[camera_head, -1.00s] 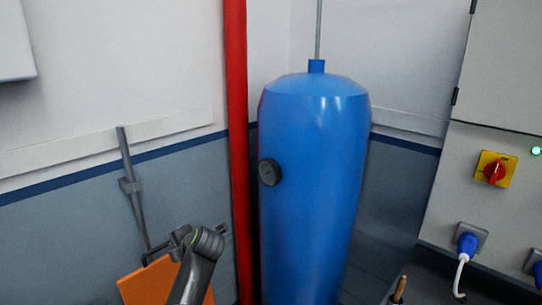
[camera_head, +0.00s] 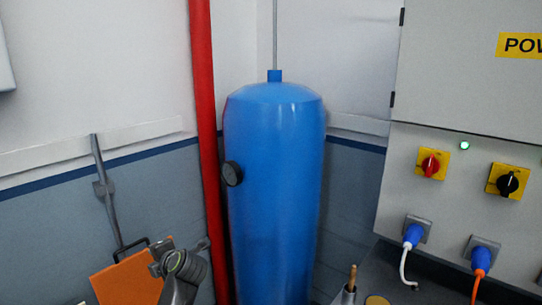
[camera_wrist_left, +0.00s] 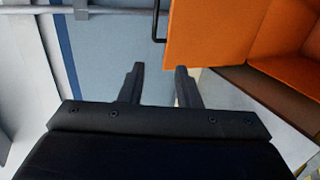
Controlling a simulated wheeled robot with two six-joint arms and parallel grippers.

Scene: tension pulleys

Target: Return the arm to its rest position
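My left gripper (camera_wrist_left: 158,86) shows in the left wrist view with its two black fingers apart and nothing between them. Past the fingers are the blue-grey wall and an orange object (camera_wrist_left: 207,40) with a dark handle. In the head view part of my left arm (camera_head: 180,272) stands at the bottom left, in front of an orange panel (camera_head: 128,283). The left gripper's fingers cannot be made out there. My right arm and right gripper are in neither view.
A blue tank (camera_head: 275,190) with a black gauge (camera_head: 232,173) stands in the corner beside a red pipe (camera_head: 203,120). A grey power cabinet (camera_head: 455,170) with switches and blue plugs is at the right. A dark bench top (camera_head: 385,275) lies below it.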

